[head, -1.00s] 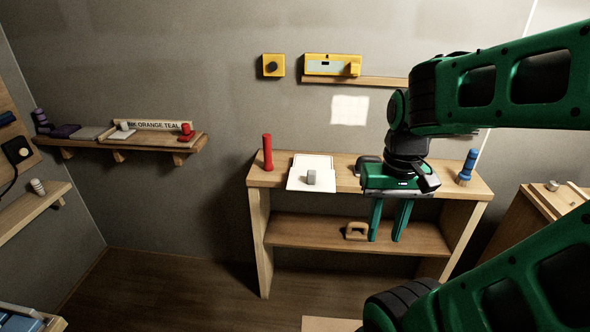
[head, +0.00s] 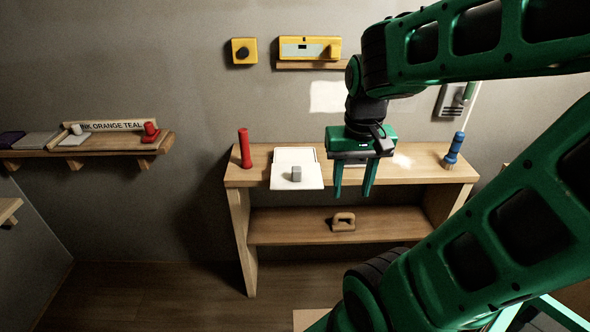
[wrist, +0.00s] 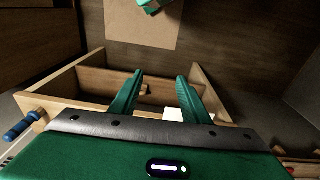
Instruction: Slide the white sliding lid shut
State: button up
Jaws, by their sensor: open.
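The white sliding lid (head: 309,180) is a flat panel with a grey block handle (head: 296,173) on the wooden table. It sits forward on its pale base (head: 295,153), whose back part shows uncovered, and its front reaches the table's front edge. My gripper (head: 352,194) is open and empty, with fingers pointing down, to the right of the lid and apart from it. In the wrist view my gripper (wrist: 160,77) shows both fingers spread with nothing between them. A white patch (wrist: 188,114) by one finger may be the lid, mostly hidden.
A red cylinder (head: 244,148) stands left of the lid and a blue-handled brush (head: 454,149) at the table's right. A wooden handle-shaped block (head: 343,221) lies on the lower shelf (head: 285,228). Yellow boxes (head: 310,48) are on the wall. Space before the table looks clear.

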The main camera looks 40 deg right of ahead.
aim_at(296, 168)
jog(key=w+a+t+h, duration=0.1)
jog(key=w+t, duration=0.2)
jog(key=w, duration=1.6)
jog(key=x, duration=1)
jog(key=shift+d+f, duration=0.1)
jog(key=shift+d, duration=0.05)
grip_shut()
jog(key=shift+w, duration=0.1)
